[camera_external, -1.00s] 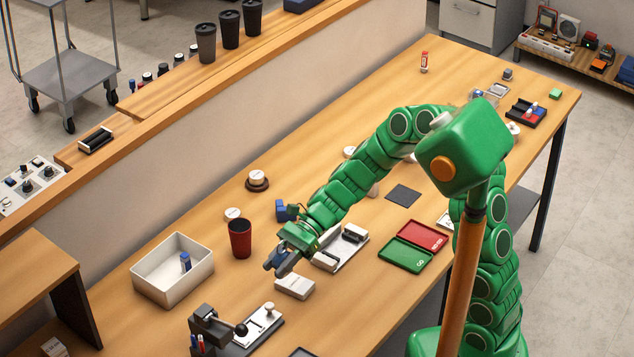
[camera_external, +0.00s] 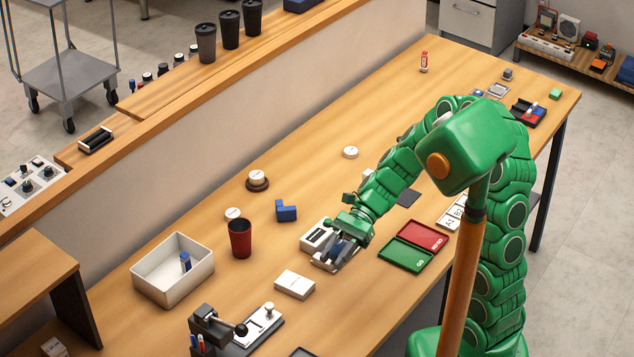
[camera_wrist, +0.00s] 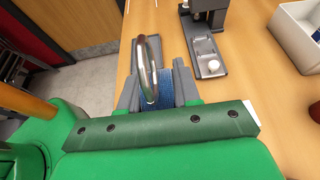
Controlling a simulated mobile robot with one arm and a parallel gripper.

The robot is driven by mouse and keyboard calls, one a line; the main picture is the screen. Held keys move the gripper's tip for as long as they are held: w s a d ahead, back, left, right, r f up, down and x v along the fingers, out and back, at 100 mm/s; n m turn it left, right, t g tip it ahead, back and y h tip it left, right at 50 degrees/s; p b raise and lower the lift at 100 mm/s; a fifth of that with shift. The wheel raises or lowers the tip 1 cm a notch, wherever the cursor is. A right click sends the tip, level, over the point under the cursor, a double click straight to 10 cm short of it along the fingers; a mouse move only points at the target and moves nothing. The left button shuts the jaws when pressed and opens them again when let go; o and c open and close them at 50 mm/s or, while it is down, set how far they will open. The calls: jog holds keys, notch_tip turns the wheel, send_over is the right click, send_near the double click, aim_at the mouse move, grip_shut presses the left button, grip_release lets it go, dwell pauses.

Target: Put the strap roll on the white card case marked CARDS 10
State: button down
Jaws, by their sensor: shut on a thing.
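The strap roll (camera_wrist: 152,90) is blue webbing with a shiny metal ring, seen in the wrist view between the grey fingers. My gripper (camera_external: 340,252) is shut on it; the gripper also shows in the wrist view (camera_wrist: 155,92). In the external view the roll (camera_external: 336,248) is a small dark blue patch, mostly covered by the fingers. The white card case (camera_external: 295,284) lies flat on the bench, left of and nearer than my gripper, and apart from it. Its marking is too small to read. A white corner at the gripper's right edge in the wrist view may be the case.
A white and grey device (camera_external: 318,235) is beside and partly behind my gripper. Red (camera_external: 422,235) and green (camera_external: 406,256) trays lie to its right. A red cup (camera_external: 240,238), white bin (camera_external: 172,270), blue block (camera_external: 286,211) and lever press (camera_external: 240,330) stand to the left.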

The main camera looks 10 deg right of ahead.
jog(key=shift+d, duration=0.4)
send_over(291, 285)
jog(key=s+d, duration=0.3)
jog(key=d, duration=0.1)
notch_tip(291, 285, down, 4)
jog(key=a+f, duration=0.1)
jog(key=w+a+f, duration=0.2)
jog(key=f, duration=0.1)
jog(key=shift+f, duration=0.1)
jog(key=shift+w+a+f, duration=0.4)
jog(key=shift+a+f, duration=0.15)
jog(key=shift+f, duration=1.8)
jog(key=c, duration=0.8)
grip_release()
jog(key=shift+f, duration=0.1)
